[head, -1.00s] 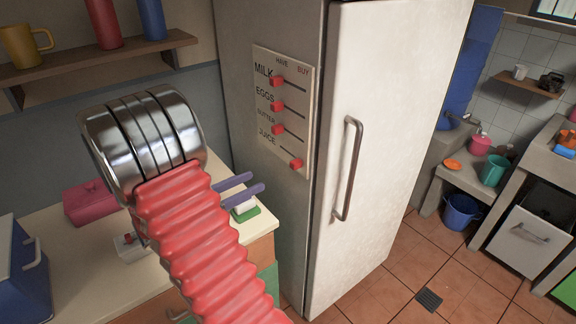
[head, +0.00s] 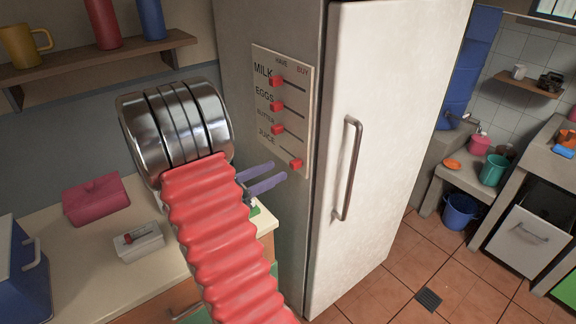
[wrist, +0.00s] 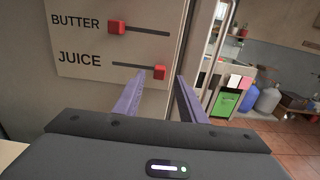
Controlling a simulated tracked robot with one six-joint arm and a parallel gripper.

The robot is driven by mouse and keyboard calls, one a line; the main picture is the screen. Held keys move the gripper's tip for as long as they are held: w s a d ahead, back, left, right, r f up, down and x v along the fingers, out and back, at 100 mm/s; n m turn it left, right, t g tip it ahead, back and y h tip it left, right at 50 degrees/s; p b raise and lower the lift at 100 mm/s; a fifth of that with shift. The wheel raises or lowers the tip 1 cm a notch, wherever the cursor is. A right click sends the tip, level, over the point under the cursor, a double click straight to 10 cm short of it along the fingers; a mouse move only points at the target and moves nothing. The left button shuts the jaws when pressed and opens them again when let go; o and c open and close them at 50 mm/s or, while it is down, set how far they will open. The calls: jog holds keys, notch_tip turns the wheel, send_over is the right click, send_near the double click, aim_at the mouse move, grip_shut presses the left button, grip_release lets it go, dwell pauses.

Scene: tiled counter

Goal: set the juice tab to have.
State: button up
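The list board (head: 285,85) is on the side of the fridge, with HAVE over its left end and BUY over its right. The red juice tab (head: 296,163) is at the right, BUY end of its slot. It also shows in the wrist view (wrist: 160,72), where it appears between my fingertips. My gripper (head: 278,170) has two purple fingers, parted and empty, just left of and below the juice tab in the head view. The wrist view shows the gripper (wrist: 161,77) too. I cannot tell how much gap is left to the tab.
The milk tab (head: 276,82), eggs tab (head: 276,106) and butter tab (head: 278,130) are at the left ends of their slots. The fridge door handle (head: 347,170) stands out to the right. A pink lidded dish (head: 96,200) and white dish (head: 138,241) sit on the counter.

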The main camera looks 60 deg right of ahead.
aim_at(291, 164)
jog(key=shift+x, duration=3.2)
jog(key=shift+c, duration=0.5)
grip_shut()
